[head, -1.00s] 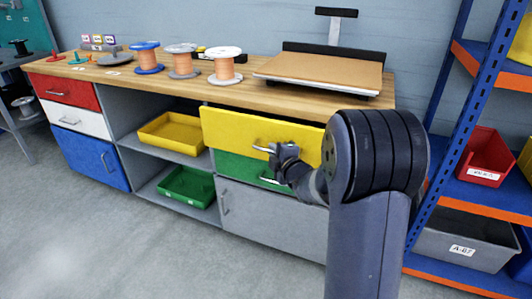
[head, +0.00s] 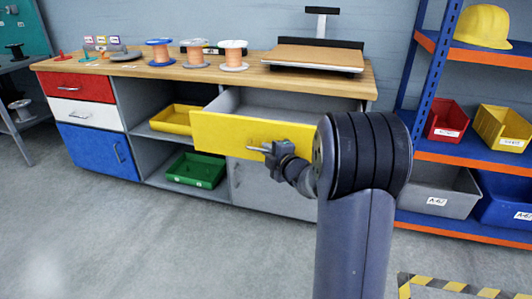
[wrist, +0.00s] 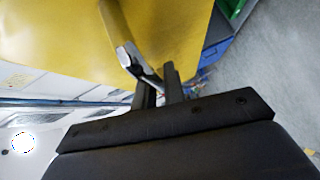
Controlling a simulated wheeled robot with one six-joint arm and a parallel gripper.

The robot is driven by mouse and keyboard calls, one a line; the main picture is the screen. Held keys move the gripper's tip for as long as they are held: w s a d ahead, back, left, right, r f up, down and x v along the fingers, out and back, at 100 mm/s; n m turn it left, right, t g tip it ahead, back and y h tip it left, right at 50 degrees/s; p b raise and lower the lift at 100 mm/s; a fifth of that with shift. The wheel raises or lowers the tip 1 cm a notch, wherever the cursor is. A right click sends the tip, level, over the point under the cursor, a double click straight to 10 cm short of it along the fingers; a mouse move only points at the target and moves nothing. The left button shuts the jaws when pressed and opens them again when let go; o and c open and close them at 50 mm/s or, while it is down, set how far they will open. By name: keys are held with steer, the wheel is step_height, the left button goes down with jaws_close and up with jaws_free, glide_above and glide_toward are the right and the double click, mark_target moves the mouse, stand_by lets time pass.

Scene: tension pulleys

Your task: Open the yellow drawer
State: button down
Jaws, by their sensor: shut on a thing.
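The yellow drawer (head: 230,134) is pulled well out of the workbench, and its empty-looking grey inside shows behind the front panel. My gripper (head: 268,149) is at the front of the drawer, shut on its metal handle (head: 256,149). In the wrist view the yellow front (wrist: 180,35) fills the upper part, and the handle (wrist: 128,52) runs down to between the dark fingers of my gripper (wrist: 160,85). My arm hides the right part of the drawer front.
The workbench top (head: 120,68) carries several wire spools and a flat board (head: 315,55). A yellow tray (head: 175,119) and a green tray (head: 196,170) sit on open shelves to the left. A blue rack (head: 430,75) with bins stands at right. The floor in front is clear.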

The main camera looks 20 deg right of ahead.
steer(key=shift+s+a, duration=0.25)
steer(key=shift+s, duration=0.2)
steer(key=c, duration=1.5)
jaws_free()
steer(key=p+v, duration=0.2)
steer(key=v, duration=0.8)
steer(key=shift+s, duration=0.35)
steer(key=shift+r, duration=0.1)
